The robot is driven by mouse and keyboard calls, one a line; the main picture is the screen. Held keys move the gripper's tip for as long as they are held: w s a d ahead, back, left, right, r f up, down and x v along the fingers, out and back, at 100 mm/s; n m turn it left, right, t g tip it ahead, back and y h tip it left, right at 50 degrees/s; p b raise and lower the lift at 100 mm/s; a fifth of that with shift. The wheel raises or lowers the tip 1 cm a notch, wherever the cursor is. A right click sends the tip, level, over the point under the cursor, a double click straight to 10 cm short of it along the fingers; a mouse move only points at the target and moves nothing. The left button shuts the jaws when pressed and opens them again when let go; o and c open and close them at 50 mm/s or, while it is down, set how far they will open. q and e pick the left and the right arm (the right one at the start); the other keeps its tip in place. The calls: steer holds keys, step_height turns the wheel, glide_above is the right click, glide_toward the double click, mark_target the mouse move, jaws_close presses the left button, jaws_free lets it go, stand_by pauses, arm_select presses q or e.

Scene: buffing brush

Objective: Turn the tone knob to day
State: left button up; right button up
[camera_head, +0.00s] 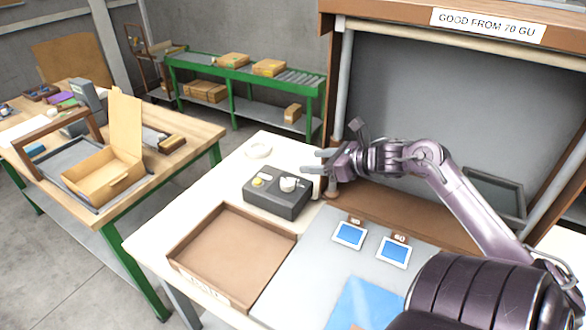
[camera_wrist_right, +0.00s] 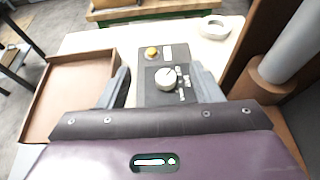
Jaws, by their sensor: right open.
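The dark control box (camera_head: 272,197) stands on the pale bench, left of my right gripper in the head view. On its top are a white round knob (camera_head: 288,184) and a yellow button (camera_head: 259,182). The knob also shows in the right wrist view (camera_wrist_right: 166,78), with a dark pointer mark and small white labels around it, too small to read. My right gripper (camera_head: 312,162) is open and empty, its fingers reaching toward the box. In the wrist view its fingers (camera_wrist_right: 160,88) lie on either side of the knob, apart from it. My left gripper is not in view.
A brown tray (camera_head: 184,246) lies in front of the box. A white ring of tape (camera_head: 258,151) lies behind it. A grey mat (camera_head: 311,263) holds two blue-screened cards. A brown frame with a post (camera_head: 343,85) rises close behind my right gripper.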

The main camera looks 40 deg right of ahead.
steer(key=b, duration=0.5)
glide_toward(291, 183)
steer(key=w, duration=0.2)
steer(key=x, duration=0.6)
steer(key=shift+a+f, duration=0.2)
steer(key=shift+f, duration=0.05)
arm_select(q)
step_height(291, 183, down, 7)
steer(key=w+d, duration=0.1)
arm_select(e)
steer(key=shift+w+a+f, duration=0.2)
steer(key=shift+w+f, duration=0.15)
steer(key=shift+w, duration=0.2)
steer(key=c, duration=1)
